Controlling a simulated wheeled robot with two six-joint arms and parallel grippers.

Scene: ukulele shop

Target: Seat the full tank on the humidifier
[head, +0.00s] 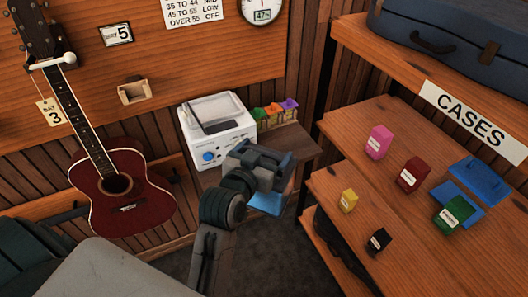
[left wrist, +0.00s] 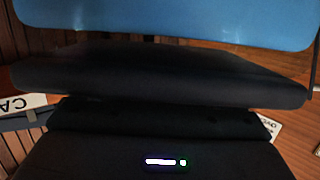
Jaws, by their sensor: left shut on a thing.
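The white humidifier (head: 232,140) stands on a small wooden wall shelf, with a blue knob on its front and a dark recess in its top. My left gripper (head: 272,178) is to the right of and in front of it, shut on a blue tank (head: 267,204). The tank shows below the gripper, apart from the humidifier, and is partly hidden by the jaws. In the left wrist view the blue tank (left wrist: 165,22) fills the top edge, beyond the dark gripper body. Its water level cannot be read. My right gripper is not in view.
A red guitar (head: 122,190) hangs at left. A dial (head: 261,10) reads 47%.

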